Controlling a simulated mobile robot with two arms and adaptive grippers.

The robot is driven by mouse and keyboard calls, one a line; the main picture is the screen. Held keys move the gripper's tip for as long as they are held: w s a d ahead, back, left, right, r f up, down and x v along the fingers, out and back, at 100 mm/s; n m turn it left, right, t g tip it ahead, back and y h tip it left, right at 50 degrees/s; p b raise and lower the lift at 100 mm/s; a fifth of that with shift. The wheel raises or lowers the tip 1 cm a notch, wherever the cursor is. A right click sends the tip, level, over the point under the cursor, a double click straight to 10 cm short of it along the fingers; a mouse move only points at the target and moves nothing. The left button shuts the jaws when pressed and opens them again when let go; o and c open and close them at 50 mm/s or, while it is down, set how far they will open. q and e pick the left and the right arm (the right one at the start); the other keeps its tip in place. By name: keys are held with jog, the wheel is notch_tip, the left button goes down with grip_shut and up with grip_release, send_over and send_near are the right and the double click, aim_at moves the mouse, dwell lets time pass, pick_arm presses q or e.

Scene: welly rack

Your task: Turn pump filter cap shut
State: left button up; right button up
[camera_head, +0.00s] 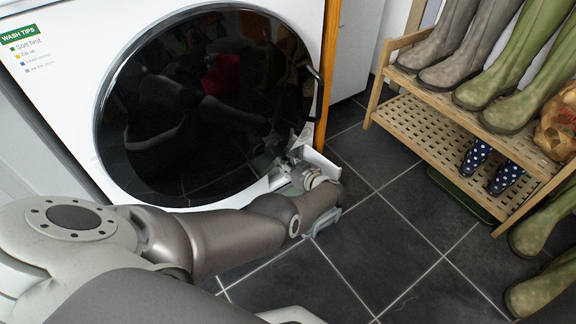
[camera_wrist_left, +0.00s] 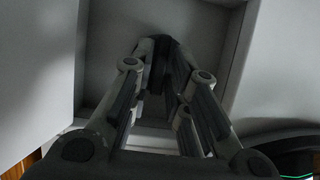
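The white washing machine (camera_head: 60,85) stands at the left with its round dark door (camera_head: 185,110) shut. My left gripper (camera_head: 296,168) reaches to the lower right corner of its front, at a small open flap (camera_head: 320,161). In the left wrist view, my left gripper's fingers (camera_wrist_left: 165,60) point into a grey recess (camera_wrist_left: 112,50). A dark piece, probably the filter cap (camera_wrist_left: 162,68), shows between the fingertips. I cannot tell whether the fingers press on it, or how the cap is turned. My right gripper is not in view.
A wooden rack (camera_head: 405,112) with several wellies stands at the right. More green boots (camera_head: 545,290) stand on the floor by it. The dark tiled floor (camera_head: 400,225) between machine and rack is clear. A wooden edge (camera_head: 327,75) borders the machine's right side.

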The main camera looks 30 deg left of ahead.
pick_arm(q)
jog(key=shift+o, duration=0.9)
